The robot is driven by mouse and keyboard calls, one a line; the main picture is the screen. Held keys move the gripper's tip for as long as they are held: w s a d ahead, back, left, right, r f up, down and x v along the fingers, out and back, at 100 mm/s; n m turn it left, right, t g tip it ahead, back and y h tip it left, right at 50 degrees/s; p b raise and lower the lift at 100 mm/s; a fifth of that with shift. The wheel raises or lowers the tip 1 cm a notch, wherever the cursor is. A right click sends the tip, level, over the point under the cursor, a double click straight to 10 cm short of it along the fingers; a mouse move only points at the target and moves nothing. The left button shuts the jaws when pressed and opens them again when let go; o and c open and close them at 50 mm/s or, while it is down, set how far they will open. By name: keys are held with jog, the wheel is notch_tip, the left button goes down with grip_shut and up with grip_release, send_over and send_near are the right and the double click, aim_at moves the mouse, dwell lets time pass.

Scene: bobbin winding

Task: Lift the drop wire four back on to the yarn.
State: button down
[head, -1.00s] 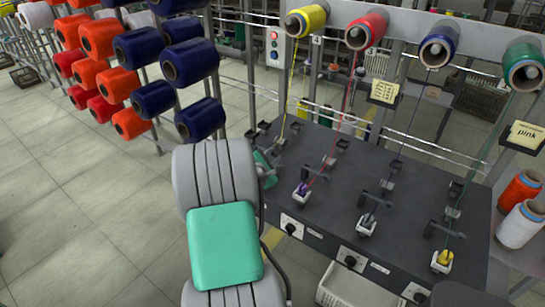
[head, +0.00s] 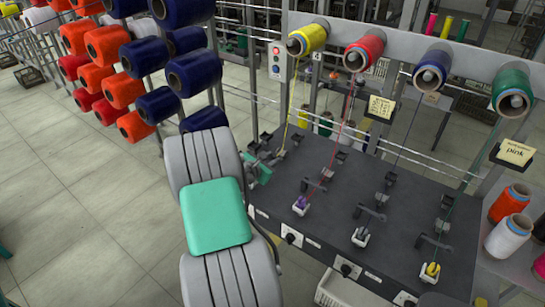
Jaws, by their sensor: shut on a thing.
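The yellow yarn (head: 291,95) runs down from the yellow cone (head: 307,40), near a small sign marked 4 (head: 317,57), to the leftmost station of the dark winding table (head: 322,172). My gripper (head: 272,156) is at that station, beside the yarn's lower end, low over the table's left edge. It is shut on a small dark part there, apparently drop wire four (head: 279,153). The jaws are small and partly hidden behind my arm. I cannot tell whether the wire touches the yarn.
Stations with red, blue and green yarns stand to the right, with bobbins such as the violet one (head: 300,205). A rack of orange and blue cones (head: 160,107) stands at left. Cones (head: 508,234) stand at right. The floor (head: 80,215) at left is clear.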

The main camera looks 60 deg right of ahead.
jog(key=shift+s+a+f, duration=0.1)
jog(key=shift+f, duration=0.2)
jog(key=c, duration=1.6)
grip_release()
jog(key=shift+c, duration=0.2)
jog(key=o, duration=0.4)
jog(key=shift+r, duration=0.2)
jog(key=shift+o, duration=0.2)
jog(key=b+v, duration=0.1)
jog(key=v, duration=0.6)
jog(key=shift+a+r, duration=0.2)
jog(key=shift+a, duration=0.1)
